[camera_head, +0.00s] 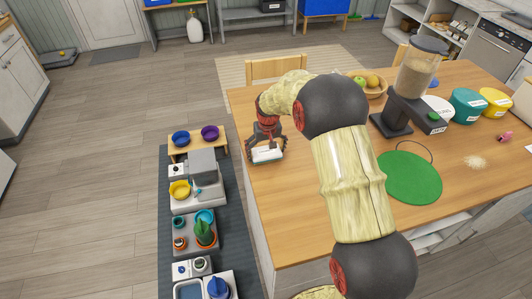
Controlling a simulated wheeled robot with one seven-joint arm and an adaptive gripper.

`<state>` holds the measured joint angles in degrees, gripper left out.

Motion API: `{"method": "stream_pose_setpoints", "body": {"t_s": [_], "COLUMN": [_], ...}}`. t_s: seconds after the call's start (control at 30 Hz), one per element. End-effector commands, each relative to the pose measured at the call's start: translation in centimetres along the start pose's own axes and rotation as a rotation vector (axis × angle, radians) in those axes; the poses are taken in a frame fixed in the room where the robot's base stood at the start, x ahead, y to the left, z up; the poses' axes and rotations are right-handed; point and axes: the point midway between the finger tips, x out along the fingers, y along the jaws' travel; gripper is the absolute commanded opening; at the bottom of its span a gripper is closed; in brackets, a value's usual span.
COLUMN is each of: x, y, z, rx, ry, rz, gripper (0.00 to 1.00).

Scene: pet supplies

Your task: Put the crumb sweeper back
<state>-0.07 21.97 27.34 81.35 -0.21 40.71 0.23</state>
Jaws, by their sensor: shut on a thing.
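My gripper (266,148) is near the left edge of the wooden table (300,190), pointing down. It is shut on a small white thing with a teal edge, which looks like the crumb sweeper (267,156). The sweeper is at or just above the tabletop; I cannot tell whether it touches. My arm crosses the middle of the view and hides part of the table.
A green mat (412,178), a food dispenser (415,85), a fruit bowl (373,88), a teal tub (467,104) and a crumb pile (475,162) are on the table.

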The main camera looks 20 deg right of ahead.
Motion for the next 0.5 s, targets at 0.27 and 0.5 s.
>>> {"method": "stream_pose_setpoints", "body": {"t_s": [0.27,0.5], "x": [0.29,0.29], "y": [0.0,0.0], "z": [0.08,0.09], "rx": [0.0,0.0], "ry": [-0.001,-0.001], "rz": [0.0,0.0], "gripper": [0.97,1.0]}}
